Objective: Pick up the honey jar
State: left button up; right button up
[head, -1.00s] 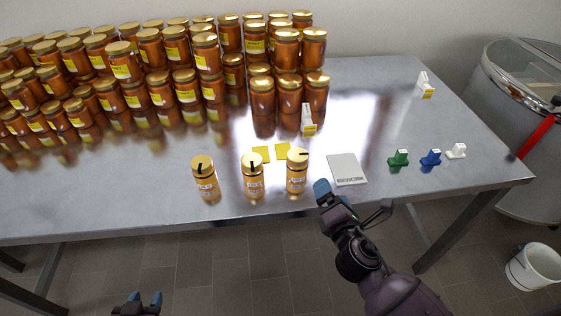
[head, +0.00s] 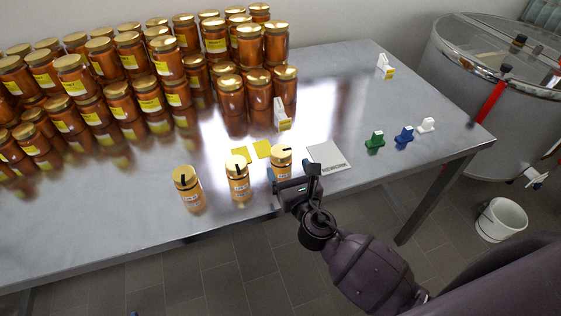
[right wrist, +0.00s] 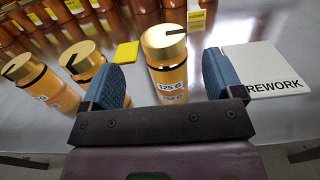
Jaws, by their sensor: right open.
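Three small honey jars with gold lids, each with a black mark, stand upright near the table's front edge: a left one (head: 187,188), a middle one (head: 238,180) and a right one (head: 281,158). My right gripper (head: 295,174) is open at the right jar, partly covering its lower part in the head view. In the right wrist view the right jar (right wrist: 167,66), labelled "125 G", stands between and beyond the two blue fingertips (right wrist: 163,78). I see no contact.
A white "REWORK" card (head: 328,157) lies right of the jars. Green (head: 375,140), blue (head: 404,134) and white (head: 426,125) small items stand farther right. Many stacked large jars (head: 160,100) fill the back left.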

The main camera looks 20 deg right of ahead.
aim_at(285, 159)
jog(key=shift+w+d+f, duration=0.1)
jog(key=shift+w+f, duration=0.05)
jog(key=shift+w, duration=3.45)
jog(key=shift+c, duration=0.3)
jog(key=c, duration=1)
jog(key=shift+c, duration=0.4)
